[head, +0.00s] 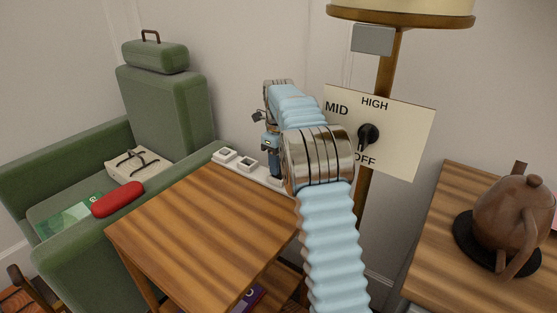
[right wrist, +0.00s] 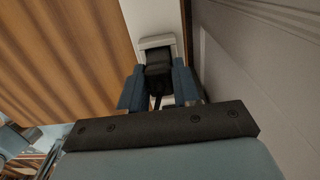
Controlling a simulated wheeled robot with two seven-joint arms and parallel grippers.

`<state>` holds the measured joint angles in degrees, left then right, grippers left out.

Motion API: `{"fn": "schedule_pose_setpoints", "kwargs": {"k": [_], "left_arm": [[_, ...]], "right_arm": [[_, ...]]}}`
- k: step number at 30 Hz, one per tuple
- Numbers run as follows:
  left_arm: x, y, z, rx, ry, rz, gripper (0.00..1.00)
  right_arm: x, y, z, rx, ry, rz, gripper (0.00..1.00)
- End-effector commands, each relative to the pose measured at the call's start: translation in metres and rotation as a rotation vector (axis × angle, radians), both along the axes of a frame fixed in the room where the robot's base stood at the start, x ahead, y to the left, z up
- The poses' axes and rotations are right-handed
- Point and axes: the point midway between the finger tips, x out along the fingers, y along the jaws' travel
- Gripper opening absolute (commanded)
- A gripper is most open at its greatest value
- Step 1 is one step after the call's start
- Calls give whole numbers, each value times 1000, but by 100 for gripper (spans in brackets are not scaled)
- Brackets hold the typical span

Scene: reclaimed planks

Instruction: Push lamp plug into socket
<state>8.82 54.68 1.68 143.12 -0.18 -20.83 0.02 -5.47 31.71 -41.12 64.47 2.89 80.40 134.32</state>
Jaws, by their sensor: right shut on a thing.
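My right gripper (head: 274,178) points down at the back edge of the wooden side table. In the right wrist view its two blue fingers (right wrist: 158,88) are shut on a black plug (right wrist: 158,62). The plug is right at a white socket (right wrist: 157,42); I cannot tell how far in it sits. In the head view the gripper hides the plug. The white socket strip (head: 236,161) runs along the table's wall side, with two socket blocks visible left of the gripper. The lamp (head: 384,75) stands behind my right arm. My left gripper is not in view.
The side table (head: 200,235) top is bare. A green armchair (head: 165,105) holds a red case (head: 117,199) and a bundle (head: 139,167). A dial sign (head: 405,135) hangs by the lamp pole. A brown teapot (head: 512,215) stands on the right table.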

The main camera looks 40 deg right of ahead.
Motion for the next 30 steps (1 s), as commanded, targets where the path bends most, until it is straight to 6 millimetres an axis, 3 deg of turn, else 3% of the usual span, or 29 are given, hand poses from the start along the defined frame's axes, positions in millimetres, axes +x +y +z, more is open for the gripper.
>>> {"fn": "schedule_pose_setpoints", "kwargs": {"k": [30], "left_arm": [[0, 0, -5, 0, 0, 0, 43]], "right_arm": [[0, 0, -10, 0, 0, 0, 1]]}}
